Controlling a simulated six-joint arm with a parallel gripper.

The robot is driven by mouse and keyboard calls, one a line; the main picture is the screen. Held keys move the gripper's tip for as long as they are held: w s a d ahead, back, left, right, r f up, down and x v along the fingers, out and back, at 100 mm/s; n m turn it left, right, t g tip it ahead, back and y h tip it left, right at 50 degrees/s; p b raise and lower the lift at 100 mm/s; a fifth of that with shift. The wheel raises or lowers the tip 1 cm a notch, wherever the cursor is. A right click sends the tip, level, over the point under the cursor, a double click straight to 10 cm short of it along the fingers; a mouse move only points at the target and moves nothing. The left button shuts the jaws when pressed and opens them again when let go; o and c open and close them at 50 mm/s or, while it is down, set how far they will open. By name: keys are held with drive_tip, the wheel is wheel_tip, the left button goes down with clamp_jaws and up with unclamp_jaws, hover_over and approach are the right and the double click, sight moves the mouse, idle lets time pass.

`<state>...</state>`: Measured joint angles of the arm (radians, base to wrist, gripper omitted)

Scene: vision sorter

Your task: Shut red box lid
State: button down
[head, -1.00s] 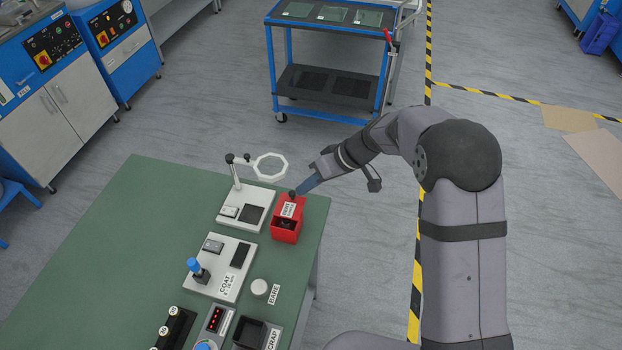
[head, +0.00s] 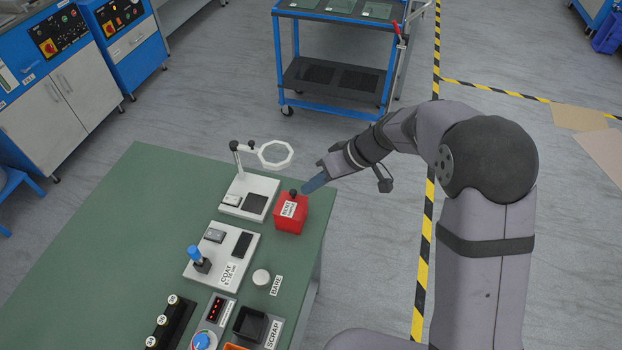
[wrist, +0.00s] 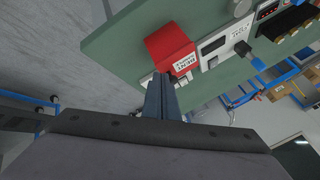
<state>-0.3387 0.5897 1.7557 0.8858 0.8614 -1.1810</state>
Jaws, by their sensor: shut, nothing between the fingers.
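The red box (head: 290,226) stands near the right edge of the green bench in the head view. Its lid lies down over it, with a white label facing up and no dark opening visible. A black knob (head: 293,194) sits at the lid's far edge. My gripper (head: 307,187) is shut and empty, with its blue-grey fingertips just right of the knob; I cannot tell whether they touch. In the wrist view the red box (wrist: 166,42) is just beyond the shut fingertips (wrist: 160,78), close to its labelled face.
On the green bench (head: 120,230), a white stand with a ring magnifier (head: 275,154) is just left of the box. A COAT fixture (head: 222,252), a white round part (head: 261,277) and a black SCRAP bin (head: 250,325) stand nearer.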

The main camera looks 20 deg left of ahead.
drive_tip(key=w+d+f+b+v, duration=0.1)
drive_tip(key=w+b+v, duration=0.1)
drive_tip(key=v, duration=0.9)
drive_tip(key=shift+r+b, duration=0.2)
drive_tip(key=shift+b, duration=0.15)
drive_tip(key=shift+w+d, duration=0.1)
drive_tip(key=shift+d, duration=0.05)
